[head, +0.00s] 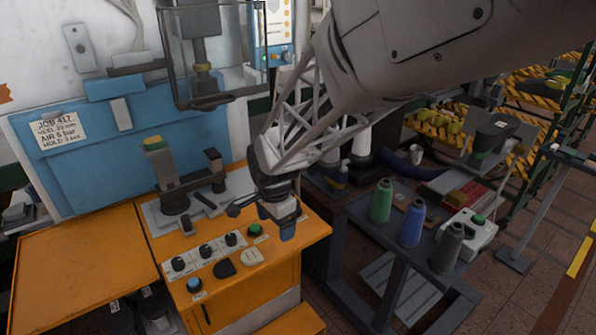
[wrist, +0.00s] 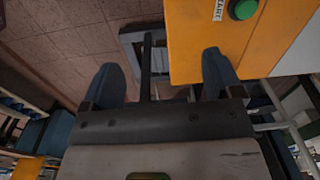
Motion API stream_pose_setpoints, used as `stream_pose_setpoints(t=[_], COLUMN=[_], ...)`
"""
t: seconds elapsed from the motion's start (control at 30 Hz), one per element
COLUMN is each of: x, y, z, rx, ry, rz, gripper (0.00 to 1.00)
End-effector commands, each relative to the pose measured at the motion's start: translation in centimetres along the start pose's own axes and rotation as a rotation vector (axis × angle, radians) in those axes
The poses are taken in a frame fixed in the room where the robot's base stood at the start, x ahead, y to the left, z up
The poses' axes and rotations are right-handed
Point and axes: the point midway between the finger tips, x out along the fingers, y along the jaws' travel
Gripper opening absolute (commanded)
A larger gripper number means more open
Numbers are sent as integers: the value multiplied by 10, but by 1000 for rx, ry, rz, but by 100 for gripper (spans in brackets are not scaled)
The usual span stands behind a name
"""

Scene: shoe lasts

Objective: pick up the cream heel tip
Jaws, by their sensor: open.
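The cream heel tip (head: 252,257) lies flat on the orange bench top (head: 150,284), near its front edge, in the head view. A similar black heel tip (head: 224,269) lies just left of it. My gripper (head: 285,230) is above the right part of the bench, up and to the right of the cream heel tip and apart from it. The wrist view shows its two blue-grey fingers spread, with nothing between them (wrist: 160,78). The cream heel tip is not visible in the wrist view.
Black knobs (head: 205,250) and a green button (head: 255,230) sit behind the heel tips; the green button also shows in the wrist view (wrist: 243,9). A blue button (head: 194,285) is at left. A dark cart with thread cones (head: 411,222) stands right of the bench.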

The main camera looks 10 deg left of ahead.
Motion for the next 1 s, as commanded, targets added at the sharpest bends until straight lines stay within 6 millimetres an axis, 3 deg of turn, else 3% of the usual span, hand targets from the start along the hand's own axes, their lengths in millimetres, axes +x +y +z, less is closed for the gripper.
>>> stream_pose_setpoints(t=[0.1, 0.3, 0.8, 1.0], x=[23, 46, 52, 66], y=[-26, -49, -55, -54], z=[22, 44, 49, 49], rx=[43, 98, 114, 114], ry=[-5, -8, -8, -9], rz=[16, 30, 32, 34], gripper=[85, 85, 85, 85])
